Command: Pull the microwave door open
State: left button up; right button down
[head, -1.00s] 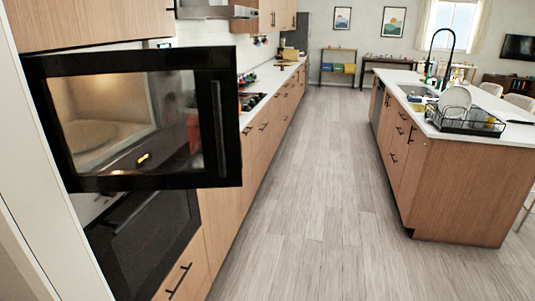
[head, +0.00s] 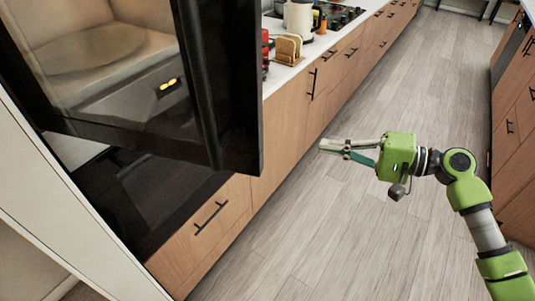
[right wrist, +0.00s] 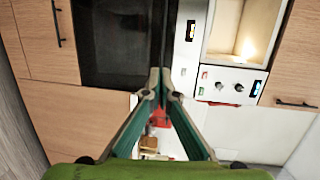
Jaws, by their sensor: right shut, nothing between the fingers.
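The microwave door (head: 232,85) is swung open at the upper left of the head view, with a dark frame, a glass pane and a long black vertical handle (head: 196,75). The lit cavity (head: 105,45) shows through the glass. My right gripper (head: 322,146) is shut and empty, to the right of the door's lower corner in the picture, pointing left and apart from it. In the right wrist view its fingertips (right wrist: 159,76) meet in front of a dark panel; a lit cavity (right wrist: 240,35) shows beyond. My left gripper is not in view.
A black oven front (head: 150,195) lies below the microwave, above a wooden drawer (head: 205,230). A counter with a kettle (head: 299,18) and a wooden holder (head: 287,50) runs along the cabinets. The grey floor (head: 330,235) is open; an island (head: 515,130) stands right.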

jog(key=s+a+r+n+g+y, duration=0.35)
jog(key=s+r+n+g, duration=0.2)
jog(key=s+r, duration=0.65)
jog(key=s+a+r+p, duration=0.1)
jog(key=s+a+p, duration=0.1)
jog(key=a+p, duration=0.4)
jog(key=a+m, duration=0.1)
jog(key=a, duration=0.4)
jog(key=shift+s+a, duration=0.2)
jog(key=shift+s, duration=0.2)
jog(key=shift+h, duration=0.25)
